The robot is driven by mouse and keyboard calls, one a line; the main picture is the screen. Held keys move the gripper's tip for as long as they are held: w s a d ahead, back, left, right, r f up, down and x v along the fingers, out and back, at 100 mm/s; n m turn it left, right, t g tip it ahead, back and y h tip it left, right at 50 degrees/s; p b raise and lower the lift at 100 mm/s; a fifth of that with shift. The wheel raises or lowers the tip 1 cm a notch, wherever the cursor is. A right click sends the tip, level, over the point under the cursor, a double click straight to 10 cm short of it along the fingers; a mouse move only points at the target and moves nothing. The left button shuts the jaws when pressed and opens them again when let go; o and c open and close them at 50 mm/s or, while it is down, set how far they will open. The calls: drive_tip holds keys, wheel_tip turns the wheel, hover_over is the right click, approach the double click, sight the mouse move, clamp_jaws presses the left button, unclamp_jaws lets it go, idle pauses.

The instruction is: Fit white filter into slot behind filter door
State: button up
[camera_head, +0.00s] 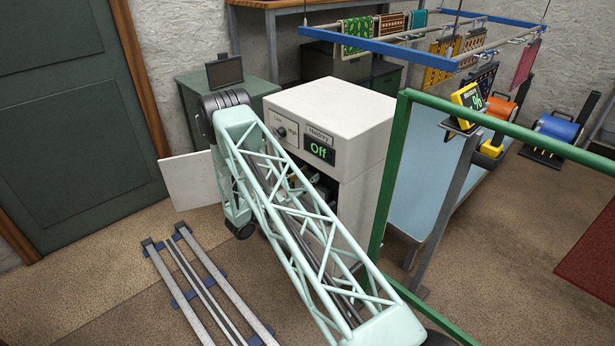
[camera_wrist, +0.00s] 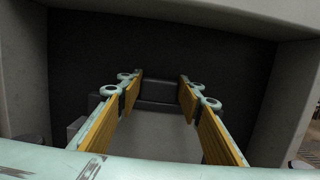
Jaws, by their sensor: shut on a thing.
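The white cabinet (camera_head: 330,105) has a dark opening in its lower front, partly hidden by my arm. A white panel (camera_head: 190,180), which looks like the filter door, stands swung open on the left. In the wrist view my gripper (camera_wrist: 160,92) is inside the shaded recess (camera_wrist: 160,50), its yellow-padded fingers wide apart. The fingers are shut on a flat piece, apparently the white filter (camera_wrist: 155,130), which looks grey in the shade. A darker block (camera_wrist: 160,90) shows at its far end. I cannot tell how the filter sits against the slot.
The recess has pale side walls close to both sides of my gripper. A green frame (camera_head: 390,180) stands right of the cabinet, beside a blue table (camera_head: 425,175). Floor rails (camera_head: 205,285) lie at the lower left. A green door (camera_head: 75,110) is behind.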

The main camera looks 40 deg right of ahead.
drive_tip(key=o, duration=1.2)
drive_tip(key=shift+a, duration=0.1)
drive_tip(key=a+f, duration=0.1)
drive_tip(key=a, duration=1)
drive_tip(key=shift+s+a+f, duration=0.3)
drive_tip(key=shift+a+f, duration=0.05)
drive_tip(key=shift+f, duration=0.05)
drive_tip(key=shift+r, duration=0.1)
